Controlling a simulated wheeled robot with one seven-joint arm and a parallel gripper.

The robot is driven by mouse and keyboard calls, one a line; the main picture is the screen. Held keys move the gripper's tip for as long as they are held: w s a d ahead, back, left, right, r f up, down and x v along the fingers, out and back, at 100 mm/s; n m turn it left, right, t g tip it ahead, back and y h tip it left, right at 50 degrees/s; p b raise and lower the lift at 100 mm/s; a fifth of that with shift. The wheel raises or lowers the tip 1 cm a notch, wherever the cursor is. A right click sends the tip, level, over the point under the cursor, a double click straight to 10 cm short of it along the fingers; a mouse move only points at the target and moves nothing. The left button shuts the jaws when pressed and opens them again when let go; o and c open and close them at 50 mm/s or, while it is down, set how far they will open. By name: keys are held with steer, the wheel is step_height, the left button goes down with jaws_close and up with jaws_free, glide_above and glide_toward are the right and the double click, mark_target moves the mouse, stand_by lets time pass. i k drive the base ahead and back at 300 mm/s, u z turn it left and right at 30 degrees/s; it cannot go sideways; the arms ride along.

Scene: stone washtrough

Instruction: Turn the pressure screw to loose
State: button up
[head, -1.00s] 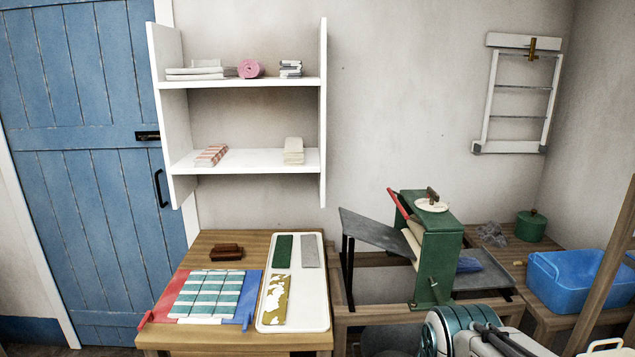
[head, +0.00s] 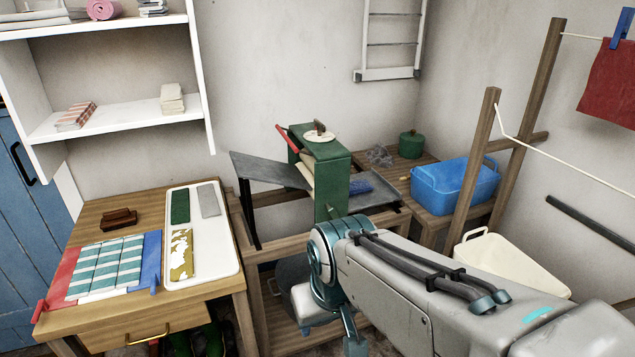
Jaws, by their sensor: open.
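The pressure screw (head: 319,127) is a small brown handle standing on a round pale dial (head: 310,136) on top of the green wringer (head: 335,177). Marks on the dial are too small to read. A red lever (head: 287,138) leans at the wringer's left side, and pale rollers show partly inside the frame. My arm reaches in from the lower right, in front of and below the wringer, and hides its lower part.
Grey boards flank the wringer: a raised one (head: 268,170) left, another right with a blue cloth (head: 372,184). Right stand a green pot (head: 411,145), blue tub (head: 455,186) and wooden posts (head: 475,170). A table (head: 60,250) with striped cloth stands left. Space above the wringer is clear.

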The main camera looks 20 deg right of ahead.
mark_target(320, 127)
steer(key=z, duration=0.25)
steer(key=i, duration=1.15)
steer(key=u, duration=0.25)
